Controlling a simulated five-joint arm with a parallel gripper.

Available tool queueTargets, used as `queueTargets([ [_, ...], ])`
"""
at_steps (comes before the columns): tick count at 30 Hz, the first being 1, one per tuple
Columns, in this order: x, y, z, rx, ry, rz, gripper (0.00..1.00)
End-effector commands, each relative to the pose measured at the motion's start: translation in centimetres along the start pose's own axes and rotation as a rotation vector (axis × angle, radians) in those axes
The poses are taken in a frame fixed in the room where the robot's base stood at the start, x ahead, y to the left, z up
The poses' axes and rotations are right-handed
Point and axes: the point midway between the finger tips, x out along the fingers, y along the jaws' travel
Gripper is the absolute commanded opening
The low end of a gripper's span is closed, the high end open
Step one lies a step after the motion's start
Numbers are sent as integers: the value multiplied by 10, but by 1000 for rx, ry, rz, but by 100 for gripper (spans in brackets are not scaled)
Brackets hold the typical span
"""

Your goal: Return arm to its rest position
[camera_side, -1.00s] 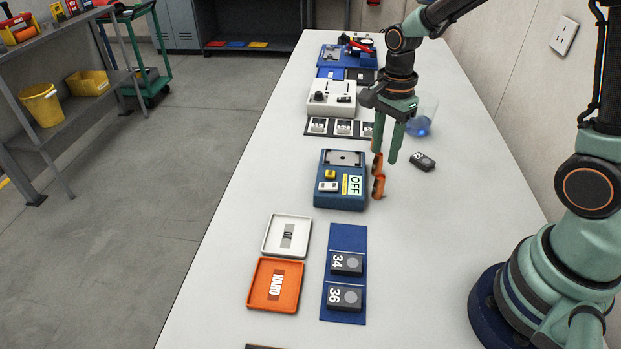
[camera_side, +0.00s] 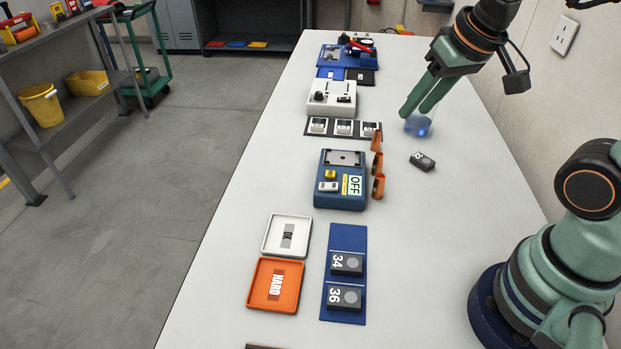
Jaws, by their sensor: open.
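My gripper (camera_side: 416,112) is at the upper right of the side view, raised above the far part of the white table (camera_side: 270,175). Its two green fingers point down and to the left, with a narrow gap between them. It is open and I see nothing held in it. The fingers partly cover a clear container with a blue glow (camera_side: 418,126) behind them. A dark numbered block (camera_side: 422,162) lies on the table, apart from the fingers.
A blue device marked OFF (camera_side: 341,181) stands mid-table with orange clips (camera_side: 377,165) beside it. A white tray (camera_side: 267,236), an orange tray (camera_side: 253,285) and a blue mat (camera_side: 347,238) with blocks 34 and 36 lie nearer. A wall (camera_side: 535,75) bounds the right side.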

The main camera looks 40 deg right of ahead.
Motion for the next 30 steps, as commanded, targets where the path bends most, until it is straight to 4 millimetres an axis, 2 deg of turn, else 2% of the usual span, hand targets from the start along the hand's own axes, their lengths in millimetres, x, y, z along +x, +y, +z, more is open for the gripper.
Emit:
queueTargets([
  [3, -8, -1, 4, -131, 45, -8, 41],
  [7, -9, -1, 6, -189, 59, -9, 41],
  [30, -9, -1, 6, -191, 58, -8, 41],
])
